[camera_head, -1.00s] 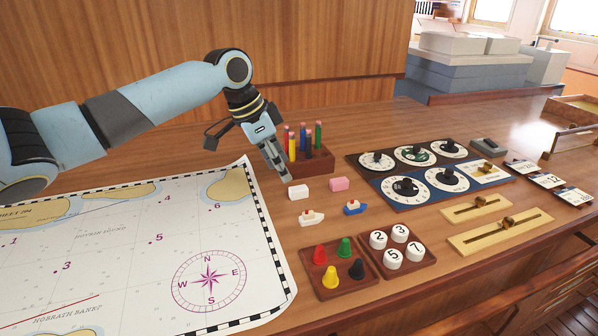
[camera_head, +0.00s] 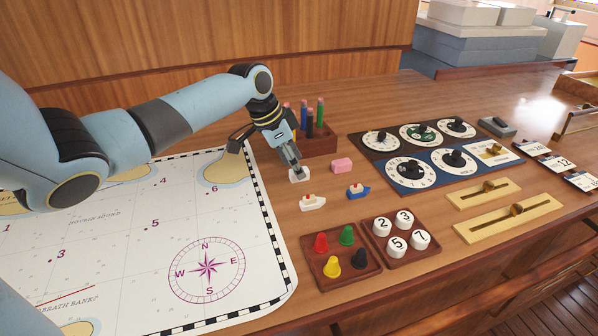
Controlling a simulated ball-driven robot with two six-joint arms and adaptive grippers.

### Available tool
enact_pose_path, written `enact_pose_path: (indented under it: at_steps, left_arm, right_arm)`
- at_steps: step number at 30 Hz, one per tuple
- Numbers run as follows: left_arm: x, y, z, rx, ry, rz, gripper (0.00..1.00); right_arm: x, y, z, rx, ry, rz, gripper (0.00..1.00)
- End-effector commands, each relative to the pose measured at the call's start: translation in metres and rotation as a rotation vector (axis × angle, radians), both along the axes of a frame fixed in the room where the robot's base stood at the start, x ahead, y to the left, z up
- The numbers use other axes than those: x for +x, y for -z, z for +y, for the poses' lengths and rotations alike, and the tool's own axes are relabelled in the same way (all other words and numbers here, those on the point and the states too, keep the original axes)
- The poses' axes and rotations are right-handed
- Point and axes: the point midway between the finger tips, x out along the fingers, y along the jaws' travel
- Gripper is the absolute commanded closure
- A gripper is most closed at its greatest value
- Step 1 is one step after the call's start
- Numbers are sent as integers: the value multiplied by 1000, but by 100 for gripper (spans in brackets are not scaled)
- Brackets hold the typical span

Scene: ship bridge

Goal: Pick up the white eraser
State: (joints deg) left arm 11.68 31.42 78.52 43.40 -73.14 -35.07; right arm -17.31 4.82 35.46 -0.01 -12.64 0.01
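The white eraser (camera_head: 301,178) lies on the wooden desk, just right of the chart's edge and left of a pink eraser (camera_head: 342,165). My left gripper (camera_head: 296,170) comes down from above and behind, with its fingertips at the white eraser and covering part of it. Whether the fingers are closed on it or only around it, I cannot tell. The eraser appears to rest on the desk. My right gripper is not in view.
A pen holder (camera_head: 318,143) with several coloured pens stands close behind the gripper. A white toy boat (camera_head: 313,203) and a blue one (camera_head: 358,192) sit in front. Trays of pegs (camera_head: 340,285) and numbered pieces (camera_head: 398,258), dial panels (camera_head: 432,190) and a chart (camera_head: 130,240) surround them.

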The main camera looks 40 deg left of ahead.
Motion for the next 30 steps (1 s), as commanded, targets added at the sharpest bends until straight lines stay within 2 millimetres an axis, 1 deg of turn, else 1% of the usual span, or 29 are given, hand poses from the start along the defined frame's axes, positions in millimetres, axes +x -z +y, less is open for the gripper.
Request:
enact_pose_path:
  at_steps: [3, 5, 12, 17, 24, 30]
  left_arm:
    - [6, 14, -4, -3, -1, -1, 48]
    - [7, 18, -4, -1, -1, -1, 48]
    - [7, 20, -4, 1, 1, -1, 48]
    - [7, 20, -4, 0, 0, 0, 69]
    - [7, 20, -4, 0, 0, 0, 100]
    - [7, 19, -4, 0, 0, 0, 100]
  right_arm:
    - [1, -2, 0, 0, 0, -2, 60]
    - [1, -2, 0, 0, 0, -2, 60]
    - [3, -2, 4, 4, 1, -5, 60]
    - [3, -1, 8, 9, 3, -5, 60]
    - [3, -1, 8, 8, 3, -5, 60]
    - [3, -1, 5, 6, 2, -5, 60]
